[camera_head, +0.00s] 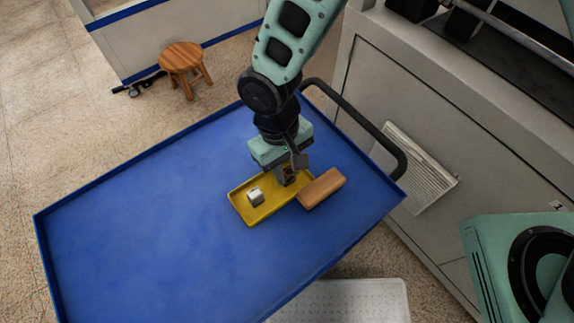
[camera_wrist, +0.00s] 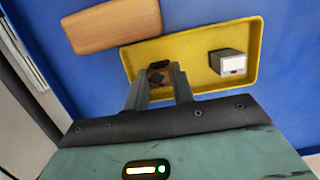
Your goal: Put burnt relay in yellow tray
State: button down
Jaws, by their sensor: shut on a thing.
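The yellow tray (camera_head: 253,217) lies on the blue cart top, and it also shows in the wrist view (camera_wrist: 195,34). My gripper (camera_head: 288,176) is over the tray's right end in the head view, pointing down. In the wrist view my gripper (camera_wrist: 160,82) is shut on a small brown and dark block, the burnt relay by its look (camera_wrist: 157,76). The relay is at or just above the tray floor; I cannot tell if it touches. A silver-grey block with a white face (camera_head: 256,197) sits in the tray's other half, apart from my fingers, and shows in the wrist view (camera_wrist: 231,64).
A tan wooden block (camera_head: 322,188) lies right beside the tray's end on the cart. The blue cart top (camera_head: 140,230) is clear to the left. A black handle rail (camera_head: 370,130) runs along the cart's right side. A wooden stool (camera_head: 181,60) stands behind.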

jog(key=c, duration=1.2)
grip_release()
jog(key=shift+f, duration=0.15)
notch_tip(320, 180, up, 12)
jog(key=w+a+b, duration=0.1)
jog(key=w, duration=0.1)
jog(key=shift+t+y, duration=0.9)
jog(key=s+d+r, duration=0.2)
jog(key=s+d, duration=0.1)
jog(key=d, duration=0.2)
jog(key=s+d+r, duration=0.3)
jog(key=d, duration=0.2)
jog(key=s+d+r, duration=0.2)
jog(key=s+d, duration=0.1)
jog(key=d, duration=0.2)
jog(key=shift+d+r, duration=0.2)
jog(key=shift+d, duration=0.05)
